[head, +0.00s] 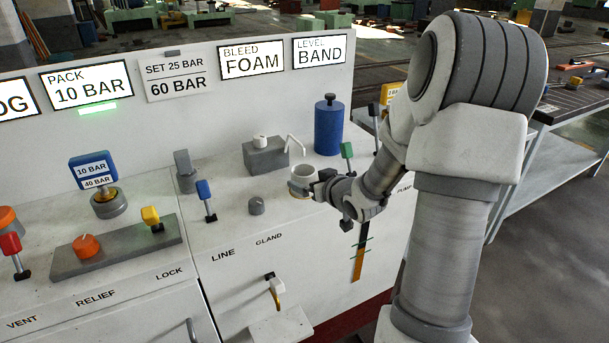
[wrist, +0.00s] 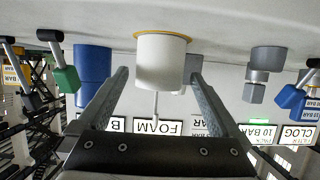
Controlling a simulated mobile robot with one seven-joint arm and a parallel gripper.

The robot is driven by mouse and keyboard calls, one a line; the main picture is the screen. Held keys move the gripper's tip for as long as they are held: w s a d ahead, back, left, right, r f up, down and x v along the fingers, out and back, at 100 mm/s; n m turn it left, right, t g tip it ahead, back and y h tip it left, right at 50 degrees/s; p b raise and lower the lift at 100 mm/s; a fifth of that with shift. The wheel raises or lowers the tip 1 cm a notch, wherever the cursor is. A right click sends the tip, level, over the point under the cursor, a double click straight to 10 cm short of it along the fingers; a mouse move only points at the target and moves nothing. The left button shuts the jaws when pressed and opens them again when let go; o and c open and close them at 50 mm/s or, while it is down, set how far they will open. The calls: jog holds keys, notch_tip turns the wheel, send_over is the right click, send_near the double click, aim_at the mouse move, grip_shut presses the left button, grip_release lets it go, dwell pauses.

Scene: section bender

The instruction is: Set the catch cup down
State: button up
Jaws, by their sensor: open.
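The catch cup (head: 303,173) is a small white cup with a yellow-orange ring at its base. It stands upright on the console top, below a thin bent spout on a grey block. In the wrist view, which is upside down, the cup (wrist: 161,62) shows between the fingertips, with its ring against the console surface. My gripper (head: 314,187) is at the cup's near right side in the head view. In the wrist view my gripper (wrist: 158,76) is open, with a gap on each side of the cup. The fingertips are partly hidden in the head view.
A blue cylinder (head: 328,128) and a green-handled lever (head: 347,150) stand close behind and right of the cup. The grey spout block (head: 265,155) is behind it to the left. A grey knob (head: 256,205) and a blue lever (head: 204,190) are further left. Bare console top lies between them.

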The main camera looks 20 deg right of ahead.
jog(key=p+v, duration=0.1)
jog(key=v, duration=0.7)
jog(key=shift+p, duration=0.4)
